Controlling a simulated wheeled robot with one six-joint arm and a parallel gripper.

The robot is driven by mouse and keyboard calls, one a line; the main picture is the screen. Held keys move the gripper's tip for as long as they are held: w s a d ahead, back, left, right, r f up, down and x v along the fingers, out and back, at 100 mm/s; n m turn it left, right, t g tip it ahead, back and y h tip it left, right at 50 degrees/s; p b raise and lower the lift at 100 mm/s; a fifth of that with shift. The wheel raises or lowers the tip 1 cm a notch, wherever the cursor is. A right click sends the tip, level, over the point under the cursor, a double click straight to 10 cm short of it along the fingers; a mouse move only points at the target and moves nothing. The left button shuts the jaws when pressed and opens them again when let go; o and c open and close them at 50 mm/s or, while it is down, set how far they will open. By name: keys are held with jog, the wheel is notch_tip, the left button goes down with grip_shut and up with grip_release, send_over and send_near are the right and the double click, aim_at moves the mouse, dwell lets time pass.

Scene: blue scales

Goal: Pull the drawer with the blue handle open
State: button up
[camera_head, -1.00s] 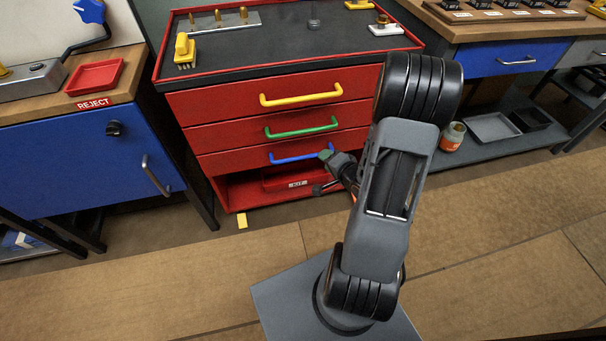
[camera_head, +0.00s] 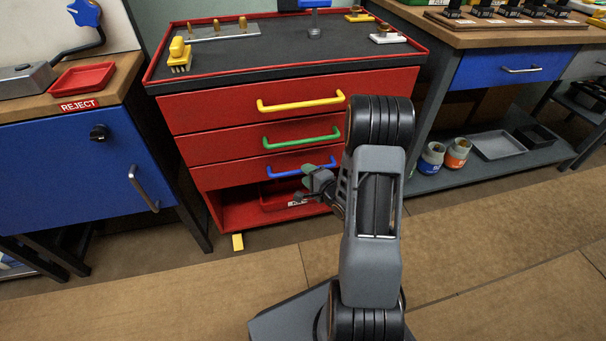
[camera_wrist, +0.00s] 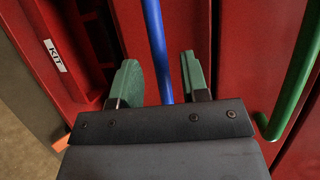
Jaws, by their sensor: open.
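The red cabinet (camera_head: 215,180) has three stacked drawers with yellow, green and blue handles. The blue handle (camera_head: 285,173) is on the lowest drawer (camera_head: 235,172), which looks shut or nearly so. My gripper (camera_head: 308,175) is at the right part of this handle and hides some of it. In the wrist view, my gripper (camera_wrist: 160,68) is open, with green-tipped fingers on either side of the blue handle (camera_wrist: 154,30). A gap shows between the handle and each finger.
The green handle (camera_head: 300,138) is just above, and shows at the right of the wrist view. An open shelf with a red KIT bin (camera_head: 278,198) is below. A blue cabinet (camera_head: 70,165) stands left, and a bench with jars (camera_head: 457,153) right.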

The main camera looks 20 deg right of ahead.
jog(key=shift+b+x, duration=0.3)
jog(key=shift+x, duration=1.25)
grip_shut()
